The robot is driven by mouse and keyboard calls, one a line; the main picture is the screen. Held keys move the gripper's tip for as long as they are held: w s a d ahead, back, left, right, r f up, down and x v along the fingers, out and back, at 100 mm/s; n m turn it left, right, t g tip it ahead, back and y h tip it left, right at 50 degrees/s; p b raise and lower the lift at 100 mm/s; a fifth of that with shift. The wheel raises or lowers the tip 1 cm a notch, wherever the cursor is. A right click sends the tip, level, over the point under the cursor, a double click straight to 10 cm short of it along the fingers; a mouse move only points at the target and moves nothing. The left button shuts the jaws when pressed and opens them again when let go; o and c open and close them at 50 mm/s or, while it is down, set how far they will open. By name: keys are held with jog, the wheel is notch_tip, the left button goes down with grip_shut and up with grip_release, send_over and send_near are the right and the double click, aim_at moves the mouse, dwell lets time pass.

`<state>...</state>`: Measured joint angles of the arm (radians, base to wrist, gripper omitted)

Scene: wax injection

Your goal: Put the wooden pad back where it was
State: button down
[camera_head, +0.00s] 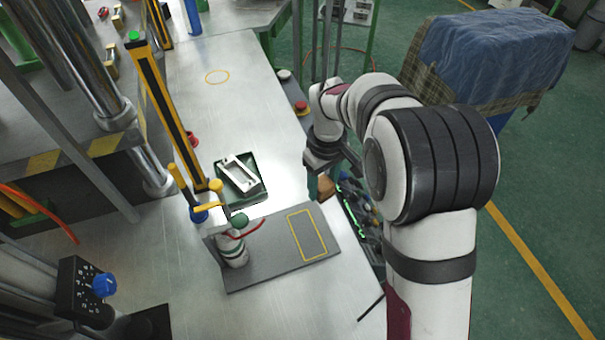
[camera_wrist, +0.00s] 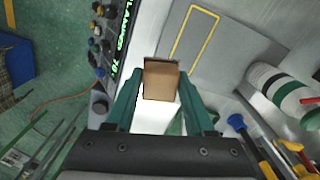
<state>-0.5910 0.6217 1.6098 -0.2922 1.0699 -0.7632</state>
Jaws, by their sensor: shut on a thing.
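The wooden pad (camera_wrist: 161,80) is a small brown block between the green fingers of my gripper (camera_wrist: 160,96) in the wrist view. In the camera_head view the pad (camera_head: 326,188) shows at the tip of my gripper (camera_head: 322,184). My gripper is shut on it near the right edge of the steel table. A grey board (camera_head: 273,254) with a yellow rectangle outline lies just below and left of the gripper. The outlined area is empty. It also shows in the wrist view, where the grey board (camera_wrist: 228,64) lies beyond the pad.
A green tray (camera_head: 260,191) with a metal frame sits left of the gripper. A white cylinder (camera_head: 232,252) stands at the board's left side. A control panel (camera_wrist: 112,45) with knobs is beside the table edge. The steel table (camera_head: 240,115) is mostly clear farther back.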

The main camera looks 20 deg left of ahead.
jog(key=w+m, duration=0.3)
jog(key=w, duration=0.7)
send_over(294, 176)
notch_tip(294, 176, down, 7)
jog(key=shift+d+r, duration=0.1)
jog(key=shift+r, duration=0.1)
jog(key=shift+f, duration=2.05)
jog(key=shift+f, duration=0.1)
jog(key=shift+c, duration=1.3)
grip_release()
